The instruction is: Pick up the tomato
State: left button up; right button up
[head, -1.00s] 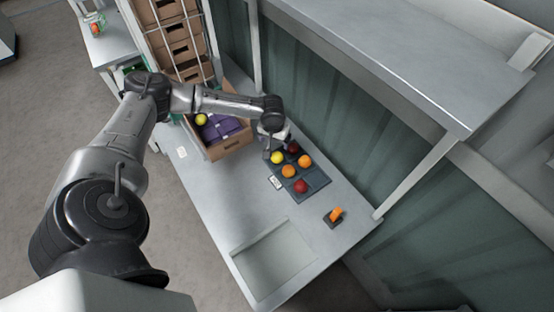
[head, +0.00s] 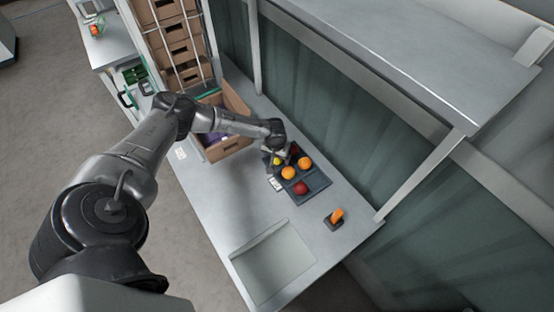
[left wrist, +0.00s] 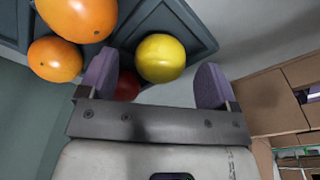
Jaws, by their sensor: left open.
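A dark grey tray (head: 319,184) on the bench holds several tomatoes. A yellow tomato (head: 277,161) is at its left corner, partly hidden by my left gripper (head: 280,153). A red tomato (head: 295,149), two orange ones (head: 305,163) (head: 288,172) and another red one (head: 301,188) lie in the tray too. In the left wrist view, my left gripper (left wrist: 157,82) is open, and the yellow tomato (left wrist: 160,58) appears between its purple-padded fingers, not visibly gripped. A red tomato (left wrist: 127,87) shows partly behind one finger. My right gripper is not in view.
A cardboard box (head: 235,146) with purple contents stands left of the tray, partly behind my arm. A small dark holder (head: 330,222) with an orange object is at the right. A rectangular recess (head: 270,260) lies at the front.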

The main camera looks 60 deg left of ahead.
pick_arm(q)
jog(key=shift+f, duration=0.3)
jog(key=c, duration=0.8)
jog(key=shift+r, duration=0.1)
